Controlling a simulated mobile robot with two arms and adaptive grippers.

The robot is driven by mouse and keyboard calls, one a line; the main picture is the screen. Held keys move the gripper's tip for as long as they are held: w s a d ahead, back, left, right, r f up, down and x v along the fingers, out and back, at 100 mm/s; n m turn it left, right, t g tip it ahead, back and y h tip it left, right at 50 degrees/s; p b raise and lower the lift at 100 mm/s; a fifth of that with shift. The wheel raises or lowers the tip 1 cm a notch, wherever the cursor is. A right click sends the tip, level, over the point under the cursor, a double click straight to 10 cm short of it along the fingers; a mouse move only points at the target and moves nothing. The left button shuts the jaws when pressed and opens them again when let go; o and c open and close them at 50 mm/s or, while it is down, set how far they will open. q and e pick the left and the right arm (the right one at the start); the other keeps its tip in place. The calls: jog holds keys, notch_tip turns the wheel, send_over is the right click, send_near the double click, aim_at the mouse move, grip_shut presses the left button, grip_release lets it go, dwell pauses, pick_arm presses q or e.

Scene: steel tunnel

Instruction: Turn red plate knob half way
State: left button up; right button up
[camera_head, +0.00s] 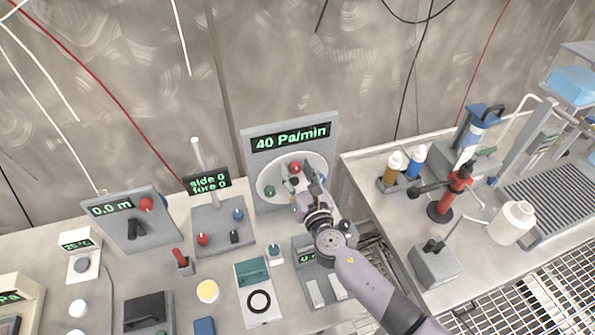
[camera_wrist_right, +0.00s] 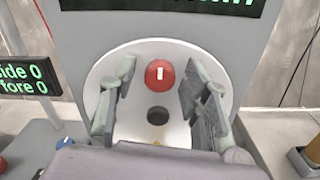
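The red knob (camera_head: 296,167) sits high on a round white dial plate (camera_head: 266,183). The plate is on an upright grey panel (camera_head: 252,148) whose display reads "40 Pa/min". In the right wrist view the red knob (camera_wrist_right: 159,73) carries a white upright mark, with a dark round hub (camera_wrist_right: 158,115) below it on the plate (camera_wrist_right: 128,60). My right gripper (camera_head: 306,178) is in front of the plate. In the right wrist view its open fingers (camera_wrist_right: 157,92) stand either side of the knob, with gaps on both sides. My left gripper is not in view.
Left of the panel stand a "side 0 fore 0" joystick box (camera_head: 220,215) and a "0.0 m" panel (camera_head: 130,230) with a red ball. Several small devices crowd the front table. A right-hand table holds bottles (camera_head: 512,222) and a red stand (camera_head: 445,200).

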grip_shut()
dwell(0.3)
jog(key=shift+f, duration=0.1)
jog(key=m+b, duration=0.1)
jog(key=m, duration=0.1)
jog(key=shift+f+m+b, duration=0.1)
jog(key=shift+m+b, duration=0.25)
jog(key=shift+m, duration=0.05)
jog(key=m+b, duration=0.2)
jog(key=m, duration=0.3)
jog(key=shift+m, duration=0.3)
jog(key=m+b, duration=0.1)
jog(key=m, duration=0.2)
jog(key=shift+m, duration=0.3)
jog(key=m, duration=0.2)
jog(key=shift+d+m, duration=0.1)
jog(key=shift+m, duration=0.2)
jog(key=m, duration=0.5)
jog(key=shift+b, duration=0.4)
jog(key=shift+m, duration=0.3)
